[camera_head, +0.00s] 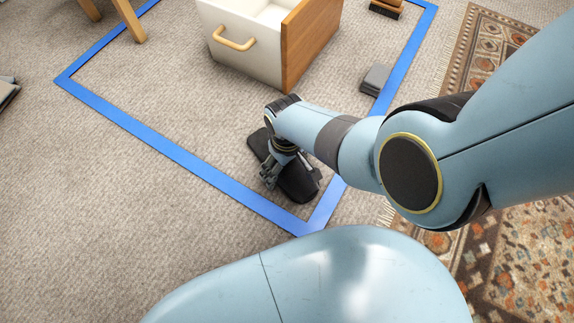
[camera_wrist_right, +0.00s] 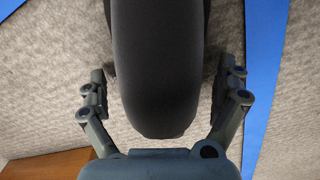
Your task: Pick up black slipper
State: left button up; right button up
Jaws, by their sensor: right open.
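The black slipper (camera_head: 298,184) lies on the carpet inside the corner of the blue outline in the head view, partly hidden by my right gripper (camera_head: 272,176). In the right wrist view the dark slipper (camera_wrist_right: 162,70) runs down the middle, its rounded end toward my palm. The right gripper (camera_wrist_right: 164,92) is open, with one finger on each side of the slipper. Small gaps seem to show between the fingers and its sides. My left gripper is not in view.
A blue line (camera_head: 180,155) frames this patch of carpet. A white drawer unit with wooden side (camera_head: 308,42) stands beyond the gripper. A small grey object (camera_head: 376,79) lies near the right line. A patterned rug (camera_head: 530,250) is at right. Open carpet lies left.

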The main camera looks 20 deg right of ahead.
jog(key=c, duration=1.4)
jog(key=shift+r, duration=0.1)
